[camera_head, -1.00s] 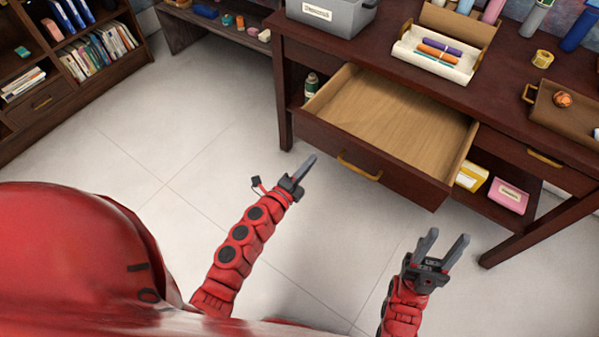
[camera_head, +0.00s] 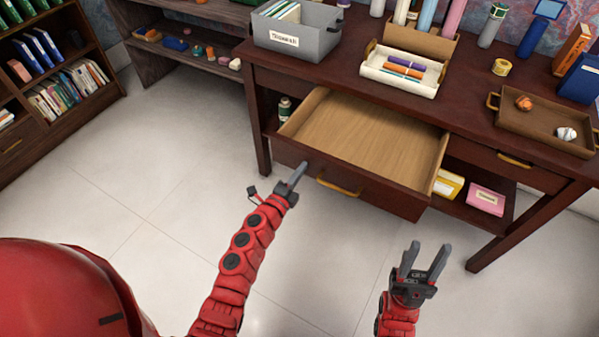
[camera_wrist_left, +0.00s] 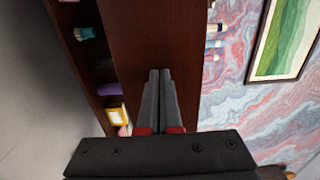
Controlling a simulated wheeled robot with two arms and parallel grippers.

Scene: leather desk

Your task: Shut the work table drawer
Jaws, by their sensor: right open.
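The dark wood work table (camera_head: 455,100) has its left drawer (camera_head: 370,138) pulled well out. The drawer is empty, with a light wood floor and a dark front bearing a brass handle (camera_head: 338,187). My left gripper (camera_head: 301,168) is shut and empty. Its tips overlap the left end of the drawer front in the head view; I cannot tell whether they touch. In the left wrist view its two fingers (camera_wrist_left: 160,78) lie side by side against a dark wood surface behind. My right gripper (camera_head: 427,250) is open and empty, in front of the table and below the drawer's right corner.
A grey bin (camera_head: 297,38), a white pen tray (camera_head: 402,75) and a brown tray (camera_head: 540,120) stand on the table. A yellow box (camera_head: 448,184) and a pink box (camera_head: 486,199) lie on the lower shelf. A bookshelf (camera_head: 60,125) stands left. The floor in front is clear.

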